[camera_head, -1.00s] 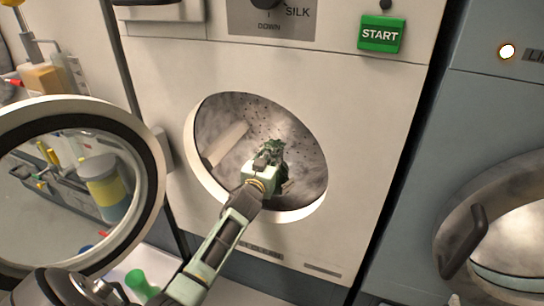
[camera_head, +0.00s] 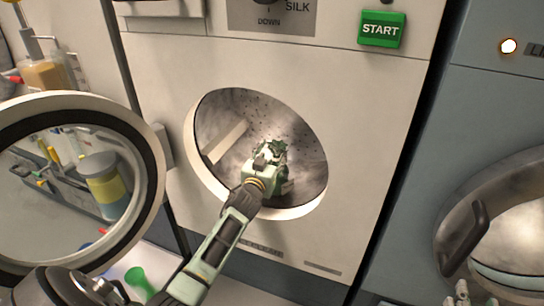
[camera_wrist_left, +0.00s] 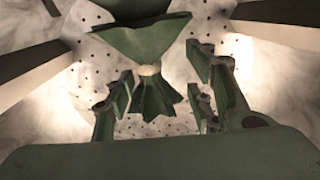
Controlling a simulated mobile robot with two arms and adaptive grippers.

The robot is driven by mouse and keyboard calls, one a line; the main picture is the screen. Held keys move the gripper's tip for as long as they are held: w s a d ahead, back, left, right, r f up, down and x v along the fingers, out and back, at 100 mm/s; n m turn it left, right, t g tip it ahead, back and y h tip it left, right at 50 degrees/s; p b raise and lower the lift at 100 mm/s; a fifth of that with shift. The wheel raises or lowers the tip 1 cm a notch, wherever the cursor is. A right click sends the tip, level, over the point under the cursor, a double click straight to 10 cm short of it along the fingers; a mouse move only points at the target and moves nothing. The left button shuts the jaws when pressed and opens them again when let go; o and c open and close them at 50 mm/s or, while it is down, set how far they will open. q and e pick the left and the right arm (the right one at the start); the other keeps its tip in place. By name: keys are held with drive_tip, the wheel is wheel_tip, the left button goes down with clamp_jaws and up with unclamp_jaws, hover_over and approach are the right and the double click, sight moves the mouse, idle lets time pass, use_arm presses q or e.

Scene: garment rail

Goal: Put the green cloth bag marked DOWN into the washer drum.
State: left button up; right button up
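The green cloth bag (camera_wrist_left: 150,42) shows in the left wrist view, with a pale tie around its neck and a flared ruffle below. It is inside the washer drum (camera_head: 222,115). My left gripper (camera_head: 270,148) reaches through the round opening into the drum. In the left wrist view its fingers (camera_wrist_left: 160,98) are spread on either side of the ruffle, with gaps between fingers and cloth. In the head view the gripper hides most of the bag. No marking on the bag is readable. A small part of my right gripper (camera_head: 461,292) shows at the lower right edge; its fingers are unclear.
The washer's round door (camera_head: 148,190) stands open at the left. A green START button (camera_head: 382,30) is above the opening. A second, blue-grey machine (camera_head: 420,150) with a handled door stands at the right. A green cup-like object (camera_head: 138,282) is at the lower left.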

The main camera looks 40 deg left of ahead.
use_arm(q)
drive_tip(key=shift+f, duration=0.15)
drive_tip(key=shift+s+d, duration=0.15)
drive_tip(key=shift+s, duration=0.3)
drive_tip(key=v, duration=1.1)
